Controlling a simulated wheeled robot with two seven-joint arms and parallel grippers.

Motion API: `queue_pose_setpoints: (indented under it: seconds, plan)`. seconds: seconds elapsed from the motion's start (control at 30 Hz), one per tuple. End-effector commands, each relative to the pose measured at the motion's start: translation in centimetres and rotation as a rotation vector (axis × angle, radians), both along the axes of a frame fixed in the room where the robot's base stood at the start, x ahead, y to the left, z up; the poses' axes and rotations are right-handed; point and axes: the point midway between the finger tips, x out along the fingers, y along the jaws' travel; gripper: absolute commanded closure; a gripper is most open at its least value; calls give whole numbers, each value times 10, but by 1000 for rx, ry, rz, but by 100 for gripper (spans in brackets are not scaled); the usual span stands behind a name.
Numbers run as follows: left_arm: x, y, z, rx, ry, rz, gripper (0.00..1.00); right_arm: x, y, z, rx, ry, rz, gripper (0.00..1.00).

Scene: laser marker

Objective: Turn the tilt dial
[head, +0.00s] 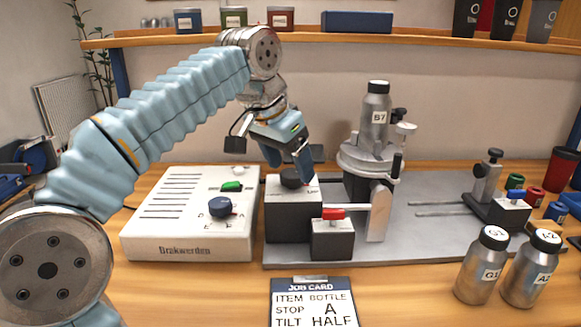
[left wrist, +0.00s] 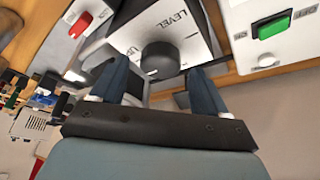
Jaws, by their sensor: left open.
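The tilt dial (head: 291,178) is a black knob on top of a dark box with a pale face, left of the bottle stand. In the left wrist view the fingers of my gripper (left wrist: 161,72) stand at either side of the dial, with gaps seen between. I cannot tell the dial's pointer direction. My right gripper is not in view.
A red switch (head: 333,214) sits on a small box just in front of the dial. The white Brakwerden unit (head: 187,215) with a blue knob stands left. Bottle B7 (head: 376,115) stands on the fixture. Bottles G1 (head: 483,266) and A2 (head: 531,270) stand front right.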

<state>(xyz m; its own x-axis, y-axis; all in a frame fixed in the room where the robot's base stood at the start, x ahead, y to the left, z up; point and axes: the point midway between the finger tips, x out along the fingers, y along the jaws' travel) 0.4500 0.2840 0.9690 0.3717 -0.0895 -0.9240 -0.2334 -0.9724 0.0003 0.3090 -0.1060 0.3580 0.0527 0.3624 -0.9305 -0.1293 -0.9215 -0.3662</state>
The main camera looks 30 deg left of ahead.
Motion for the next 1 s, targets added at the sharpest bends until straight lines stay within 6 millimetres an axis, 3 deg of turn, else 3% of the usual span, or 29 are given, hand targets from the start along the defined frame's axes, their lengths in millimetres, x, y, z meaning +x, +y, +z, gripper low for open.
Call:
queue_pose_setpoints:
  seconds: [0.17, 0.47, 0.8, 1.0]
  plan:
    - [5, -1, -13, 0, 0, 1, 25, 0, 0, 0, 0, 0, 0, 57]
    - [6, -1, -14, 0, -1, 0, 27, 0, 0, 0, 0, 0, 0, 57]
    - [6, -1, -14, 0, 0, 0, 79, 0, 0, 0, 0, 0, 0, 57]
    - [6, -1, -14, 1, 0, 11, 80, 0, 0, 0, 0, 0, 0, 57]
